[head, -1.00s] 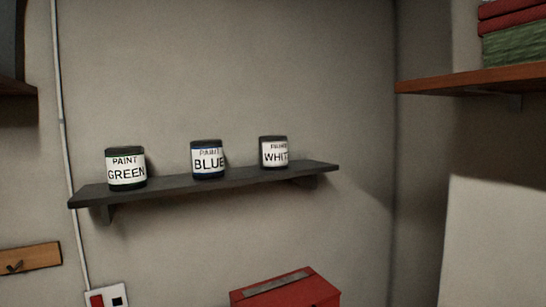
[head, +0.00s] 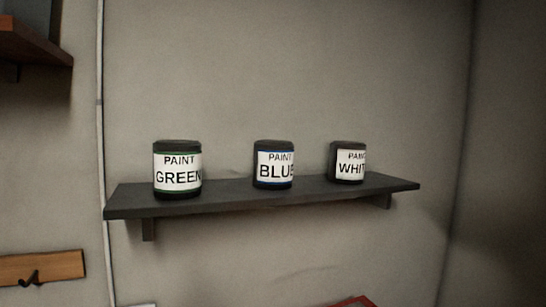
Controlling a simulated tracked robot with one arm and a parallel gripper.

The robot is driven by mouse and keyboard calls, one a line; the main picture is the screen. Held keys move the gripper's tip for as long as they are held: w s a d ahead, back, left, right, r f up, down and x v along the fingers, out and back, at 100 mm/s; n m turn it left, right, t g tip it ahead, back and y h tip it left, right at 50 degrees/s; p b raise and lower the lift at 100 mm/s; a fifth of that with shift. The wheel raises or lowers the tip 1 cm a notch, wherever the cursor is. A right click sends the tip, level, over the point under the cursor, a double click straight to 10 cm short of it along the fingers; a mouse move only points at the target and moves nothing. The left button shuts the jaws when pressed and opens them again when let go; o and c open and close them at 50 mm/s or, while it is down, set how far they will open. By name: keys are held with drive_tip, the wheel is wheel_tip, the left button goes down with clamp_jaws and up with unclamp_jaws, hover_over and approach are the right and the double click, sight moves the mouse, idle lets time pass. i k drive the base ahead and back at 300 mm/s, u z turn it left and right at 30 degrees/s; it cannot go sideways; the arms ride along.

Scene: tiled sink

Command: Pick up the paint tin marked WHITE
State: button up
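The paint tin marked WHITE (head: 348,163) stands upright near the right end of a dark wall shelf (head: 225,202). It is a dark tin with a white label, and the last letter of its label is turned out of sight. The tin marked BLUE (head: 274,164) stands to its left, with a gap between them. The tin marked GREEN (head: 178,169) stands farther left on the same shelf. My gripper is not in view.
The wall around and above the tins is bare. A pale vertical pipe (head: 101,150) runs left of the shelf. A wooden shelf (head: 35,42) is at upper left, and a wooden hook board (head: 42,267) at lower left. A red object (head: 352,301) shows at the bottom edge.

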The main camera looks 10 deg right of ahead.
sight(347, 159)
drive_tip(key=z, duration=0.05)
drive_tip(key=i, duration=1.1)
drive_tip(key=z, duration=0.75)
